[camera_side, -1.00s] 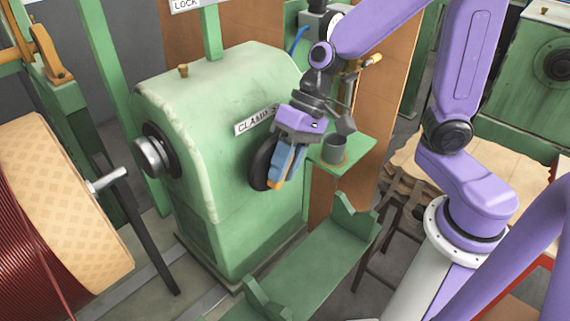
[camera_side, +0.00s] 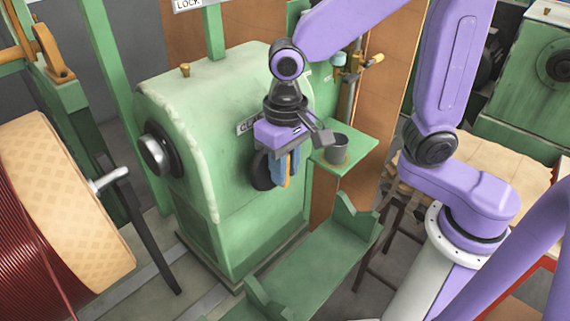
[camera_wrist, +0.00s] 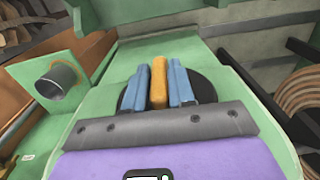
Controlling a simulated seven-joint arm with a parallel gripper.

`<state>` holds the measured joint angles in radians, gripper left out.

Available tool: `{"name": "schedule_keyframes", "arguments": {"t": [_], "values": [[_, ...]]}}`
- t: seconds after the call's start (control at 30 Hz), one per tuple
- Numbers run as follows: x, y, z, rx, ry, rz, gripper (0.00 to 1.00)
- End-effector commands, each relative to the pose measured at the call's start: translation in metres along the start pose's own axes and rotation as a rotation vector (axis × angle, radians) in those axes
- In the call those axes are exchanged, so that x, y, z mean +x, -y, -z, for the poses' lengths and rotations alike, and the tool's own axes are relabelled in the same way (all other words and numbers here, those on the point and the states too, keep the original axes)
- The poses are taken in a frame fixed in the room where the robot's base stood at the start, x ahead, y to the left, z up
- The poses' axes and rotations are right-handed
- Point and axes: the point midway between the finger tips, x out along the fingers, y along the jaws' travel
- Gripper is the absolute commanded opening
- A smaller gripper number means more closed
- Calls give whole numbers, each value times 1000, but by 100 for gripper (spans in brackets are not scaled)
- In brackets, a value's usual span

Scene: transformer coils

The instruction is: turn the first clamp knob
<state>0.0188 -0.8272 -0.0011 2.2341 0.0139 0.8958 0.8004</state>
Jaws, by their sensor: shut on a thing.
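The clamp knob is a black disc (camera_side: 259,173) on the front of the green machine, with an orange bar across it. In the wrist view the orange bar (camera_wrist: 159,85) stands upright in the picture, between the two blue fingers. My gripper (camera_side: 284,172) is shut on this bar, and the wrist view shows a finger on each side of it (camera_wrist: 158,75). The gripper body hides part of the "CLAMP" label (camera_side: 244,127) above the knob in the side view. The fingers cover part of the disc.
A small green shelf with a grey cup (camera_side: 334,149) stands close to the right of my gripper. A green trough (camera_side: 315,255) lies below in front. A silver-centred round part (camera_side: 155,155) sits on the machine's left face. A copper coil (camera_side: 35,220) fills the left edge.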

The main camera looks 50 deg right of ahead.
Motion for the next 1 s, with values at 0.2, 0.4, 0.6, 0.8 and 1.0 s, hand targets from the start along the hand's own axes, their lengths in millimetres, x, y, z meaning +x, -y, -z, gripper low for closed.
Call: {"name": "schedule_keyframes", "arguments": {"t": [0.2, 0.4, 0.6, 0.8, 1.0], "values": [[-1, 1, 0, 0, -1, -28, 0], [-1, 1, 0, -1, -1, -31, 0], [-1, 1, 0, -2, -1, -30, 34], [0, 1, 0, -1, 0, -31, 45], [-3, 1, 0, -1, -1, -30, 45]]}}
